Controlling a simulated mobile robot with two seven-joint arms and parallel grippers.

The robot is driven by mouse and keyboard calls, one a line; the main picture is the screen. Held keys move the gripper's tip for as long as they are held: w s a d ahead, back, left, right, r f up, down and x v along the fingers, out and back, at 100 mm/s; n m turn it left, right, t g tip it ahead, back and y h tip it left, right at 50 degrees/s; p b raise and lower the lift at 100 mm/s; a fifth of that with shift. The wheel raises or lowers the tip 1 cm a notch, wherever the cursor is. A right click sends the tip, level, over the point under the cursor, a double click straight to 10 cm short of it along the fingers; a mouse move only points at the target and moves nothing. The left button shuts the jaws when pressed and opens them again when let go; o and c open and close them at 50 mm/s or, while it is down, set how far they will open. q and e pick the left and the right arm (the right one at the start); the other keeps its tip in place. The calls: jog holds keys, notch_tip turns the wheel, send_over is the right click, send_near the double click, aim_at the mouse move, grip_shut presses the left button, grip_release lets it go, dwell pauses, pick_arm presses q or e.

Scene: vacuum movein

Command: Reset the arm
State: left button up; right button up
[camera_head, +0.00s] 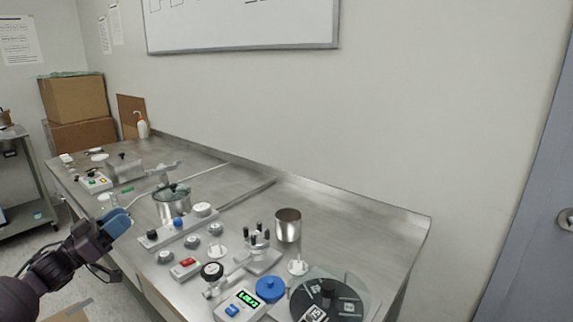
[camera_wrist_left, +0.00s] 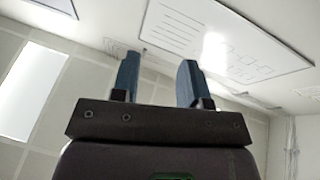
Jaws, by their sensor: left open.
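My left arm comes in from the left in the head view. Its gripper (camera_head: 117,221), with blue finger pads, is in the air beside the front edge of the steel bench (camera_head: 335,200). In the left wrist view the two blue fingers of the left gripper (camera_wrist_left: 158,82) stand apart with nothing between them. That wrist camera looks up past the fingers at the ceiling and the whiteboard (camera_wrist_left: 225,40). My right gripper is not in view.
The bench holds a glass-lidded pot (camera_head: 173,203), an open metal cup (camera_head: 288,226), a blue round knob (camera_head: 270,289), a black disc (camera_head: 340,301) and a small box with a green display (camera_head: 241,306). Cardboard boxes (camera_head: 75,98) stand at the far left. The bench's back right is clear.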

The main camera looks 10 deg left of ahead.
pick_arm(q)
jog(key=s+d+f+n+y, duration=0.2)
jog(key=s+d+f+y, duration=0.15)
jog(key=f, duration=0.45)
jog(key=s+d+f+n+y, duration=0.1)
jog(key=s+d+f+y, duration=0.2)
jog(key=s+f, duration=0.35)
jog(key=s+d+f+n+y, duration=0.2)
jog(key=s+d+f+y, duration=0.15)
jog(key=f, duration=0.55)
jog(key=s+d+f+g+y, duration=0.2)
jog(key=s+d+f+g, duration=0.1)
jog(key=s, duration=0.5)
jog(key=s+d+f+g+y, duration=0.2)
jog(key=s+d+f, duration=0.3)
jog(key=s, duration=0.4)
jog(key=shift+d+f+g, duration=0.15)
jog(key=shift+f+g, duration=0.55)
jog(key=shift+g, duration=0.1)
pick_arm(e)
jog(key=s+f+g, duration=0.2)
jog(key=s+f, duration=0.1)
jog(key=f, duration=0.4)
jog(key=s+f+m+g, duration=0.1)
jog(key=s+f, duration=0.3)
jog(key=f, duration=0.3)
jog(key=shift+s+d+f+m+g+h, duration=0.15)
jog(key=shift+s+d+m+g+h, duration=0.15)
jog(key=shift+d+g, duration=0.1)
